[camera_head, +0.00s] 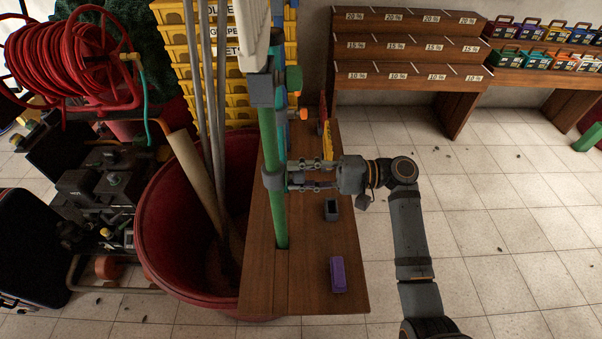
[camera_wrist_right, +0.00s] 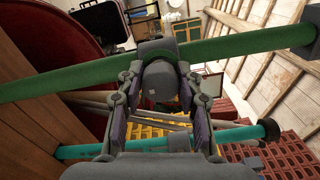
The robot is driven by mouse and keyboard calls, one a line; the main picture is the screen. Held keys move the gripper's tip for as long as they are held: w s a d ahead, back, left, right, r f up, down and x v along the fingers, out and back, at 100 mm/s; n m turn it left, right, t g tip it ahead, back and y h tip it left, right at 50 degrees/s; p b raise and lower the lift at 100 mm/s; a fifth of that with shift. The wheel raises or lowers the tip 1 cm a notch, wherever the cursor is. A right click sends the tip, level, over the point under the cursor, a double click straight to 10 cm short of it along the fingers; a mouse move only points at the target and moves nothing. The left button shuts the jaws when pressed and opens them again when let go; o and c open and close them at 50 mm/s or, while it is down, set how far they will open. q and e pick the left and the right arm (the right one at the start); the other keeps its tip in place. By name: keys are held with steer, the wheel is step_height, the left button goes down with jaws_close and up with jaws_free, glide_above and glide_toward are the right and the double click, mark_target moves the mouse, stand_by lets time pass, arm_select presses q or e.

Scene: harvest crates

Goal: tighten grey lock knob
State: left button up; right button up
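The grey lock knob (camera_wrist_right: 160,82) sits on a grey collar around the green pole (camera_wrist_right: 235,48), in the middle of the right wrist view. In the head view the collar (camera_head: 273,179) is on the upright green pole (camera_head: 278,222). My right gripper (camera_head: 292,178) reaches in from the right, with its fingers pointing at the collar. In the wrist view its two fingertips (camera_wrist_right: 160,72) lie on either side of the knob. I cannot tell whether they press on it. My left gripper is not in view.
A wooden bench (camera_head: 315,255) carries a purple block (camera_head: 337,274) and a small dark box (camera_head: 331,209). A red tub (camera_head: 165,235) with long poles stands left of it. Yellow crates (camera_head: 215,50) are stacked behind. The tiled floor at right is mostly clear.

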steer(key=o, duration=0.3)
steer(key=d, duration=1.2)
